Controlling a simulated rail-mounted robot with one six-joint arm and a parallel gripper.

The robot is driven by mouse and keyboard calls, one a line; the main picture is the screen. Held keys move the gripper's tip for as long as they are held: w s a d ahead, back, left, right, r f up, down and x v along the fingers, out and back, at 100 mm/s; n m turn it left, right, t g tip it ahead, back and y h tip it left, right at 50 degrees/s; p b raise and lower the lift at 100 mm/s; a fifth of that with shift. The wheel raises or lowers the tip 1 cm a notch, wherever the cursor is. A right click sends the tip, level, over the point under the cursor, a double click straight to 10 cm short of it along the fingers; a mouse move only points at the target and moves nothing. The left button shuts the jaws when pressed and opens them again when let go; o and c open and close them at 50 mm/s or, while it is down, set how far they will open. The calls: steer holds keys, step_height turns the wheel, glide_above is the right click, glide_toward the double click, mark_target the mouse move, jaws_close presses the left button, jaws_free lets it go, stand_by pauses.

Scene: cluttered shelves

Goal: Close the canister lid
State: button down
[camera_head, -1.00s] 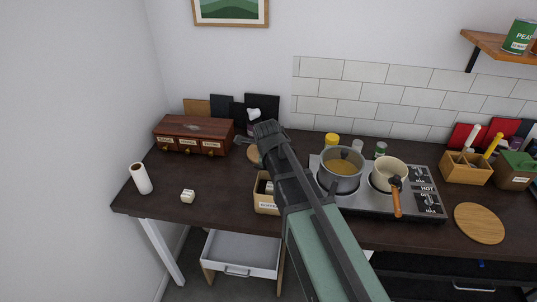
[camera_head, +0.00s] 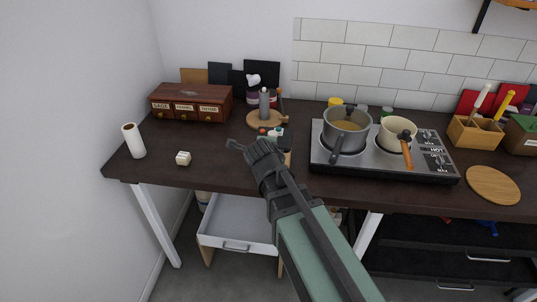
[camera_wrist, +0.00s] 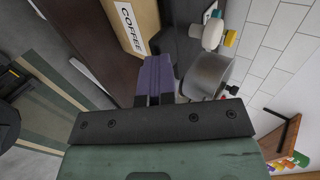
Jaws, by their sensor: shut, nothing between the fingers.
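A tan box labelled COFFEE (camera_wrist: 130,22) shows at the top of the wrist view. It is probably the canister. In the head view my arm hides most of it, and only a tan edge (camera_head: 287,144) shows. I cannot make out its lid or tell how far open it is. My gripper (camera_head: 236,145) is shut and empty near the counter's front edge, pointing left in the head view. Its closed fingers (camera_wrist: 154,72) lie just below the COFFEE label in the wrist view; I cannot tell whether they touch the box.
A hob (camera_head: 380,165) with a grey pot (camera_head: 346,125) and a smaller pan (camera_head: 397,130) is to the right. A wooden drawer box (camera_head: 190,103), a paper roll (camera_head: 133,141) and a small cream block (camera_head: 183,158) are left. A white drawer (camera_head: 236,222) hangs open below.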

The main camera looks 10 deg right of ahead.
steer(key=shift+f, duration=0.4)
